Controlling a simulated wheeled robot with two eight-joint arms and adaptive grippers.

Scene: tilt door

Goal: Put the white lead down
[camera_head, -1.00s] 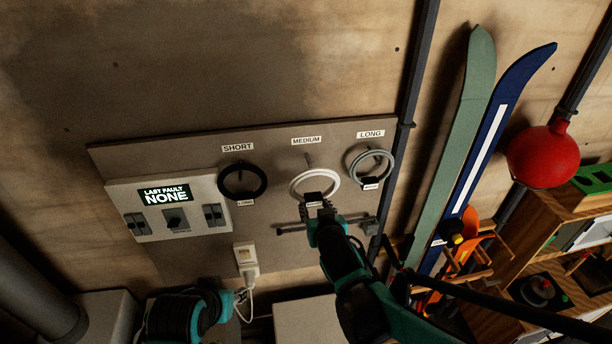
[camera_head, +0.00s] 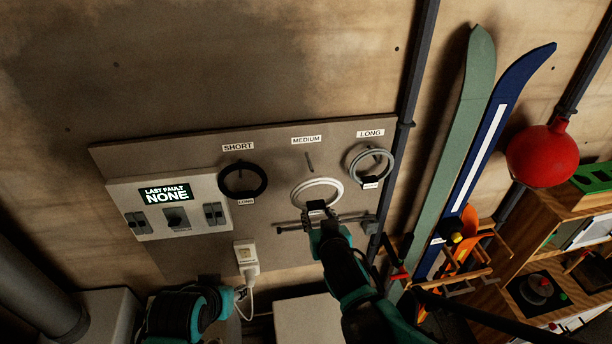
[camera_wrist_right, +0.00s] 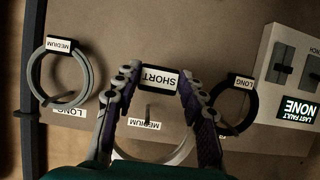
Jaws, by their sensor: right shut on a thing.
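The white lead (camera_head: 334,187) is a coiled loop in front of the board below the MEDIUM label. My right gripper (camera_head: 317,210) is shut on its black tag (camera_wrist_right: 152,78), which reads SHORT in the right wrist view. The loop appears below the MEDIUM peg (camera_head: 310,162) and apart from it, with the peg bare. The right gripper's fingertips (camera_wrist_right: 158,80) close on both sides of the tag. Part of the loop is hidden behind the gripper. My left arm shows at the bottom left, but its gripper cannot be made out.
A black lead (camera_head: 263,181) hangs under SHORT and a grey lead (camera_head: 389,163) under LONG. A fault panel (camera_head: 170,208) reads NONE. A bar (camera_head: 290,227) crosses the board below. A socket with a plug (camera_head: 246,257) is lower left. Skis (camera_head: 485,150) lean at right.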

